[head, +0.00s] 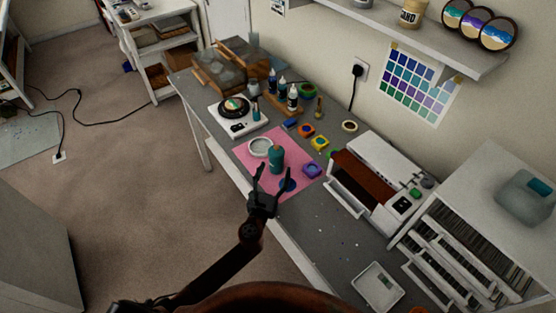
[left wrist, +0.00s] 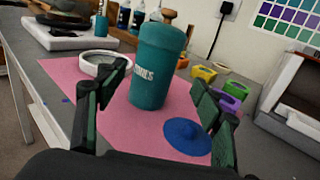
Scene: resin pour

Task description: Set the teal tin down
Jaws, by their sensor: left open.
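The teal tin (head: 277,159) stands upright on the pink mat (head: 302,162). In the left wrist view the tin (left wrist: 157,68) shows white lettering on its side, and its base appears to rest on the mat (left wrist: 120,124). My left gripper (head: 273,174) is open, with its fingers pointing at the tin from the near side. In the left wrist view its fingertips (left wrist: 160,84) are spread to either side of the tin, with gaps showing. My right gripper is not in view.
A blue disc-like piece (left wrist: 188,135) lies on the mat close to my gripper. A white round dish (head: 260,146) sits left of the tin. Small colored pieces, including a purple one (head: 312,170), lie to the right. A white open box (head: 345,197) stands further right.

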